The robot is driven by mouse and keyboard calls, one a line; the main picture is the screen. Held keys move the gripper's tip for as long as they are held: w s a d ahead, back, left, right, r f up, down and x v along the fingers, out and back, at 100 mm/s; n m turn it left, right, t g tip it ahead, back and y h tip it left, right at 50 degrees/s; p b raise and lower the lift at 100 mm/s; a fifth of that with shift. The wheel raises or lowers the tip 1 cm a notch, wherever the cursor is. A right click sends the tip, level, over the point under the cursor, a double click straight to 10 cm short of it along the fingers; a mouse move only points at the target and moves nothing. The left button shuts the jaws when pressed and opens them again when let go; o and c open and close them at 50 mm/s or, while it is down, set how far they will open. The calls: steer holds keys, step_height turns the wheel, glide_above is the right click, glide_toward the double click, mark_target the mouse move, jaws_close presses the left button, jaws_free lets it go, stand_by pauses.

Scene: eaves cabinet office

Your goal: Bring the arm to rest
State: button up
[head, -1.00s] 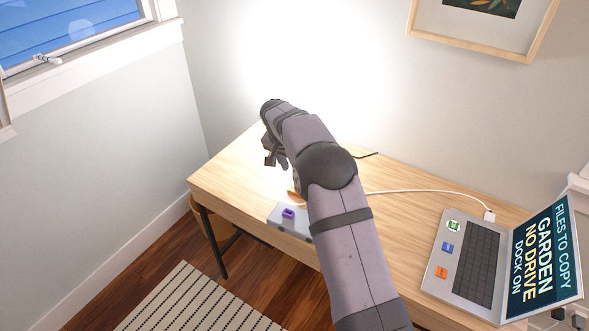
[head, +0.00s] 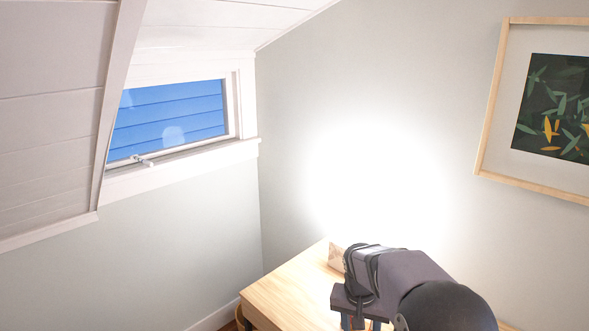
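My gripper (head: 358,322) shows at the bottom of the head view, over the far left part of the wooden desk (head: 290,290). It points down and its fingertips are cut off by the lower edge of the picture. I cannot tell whether it is open or shut, or whether it holds anything. My arm runs from it to the bottom right.
A box-like thing (head: 336,257) stands on the desk just behind my gripper. A window (head: 170,120) is in the left wall under the sloped ceiling. A framed picture (head: 550,110) hangs at right. The wall behind is brightly lit.

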steer(key=s+a+n+g+y+p, duration=0.1)
steer(key=s+n, duration=0.3)
steer(key=s, duration=2)
steer(key=shift+s+a+f+n+g+y+p, duration=0.15)
steer(key=shift+s+f+n+g+y+p, duration=0.15)
steer(key=shift+f, duration=0.1)
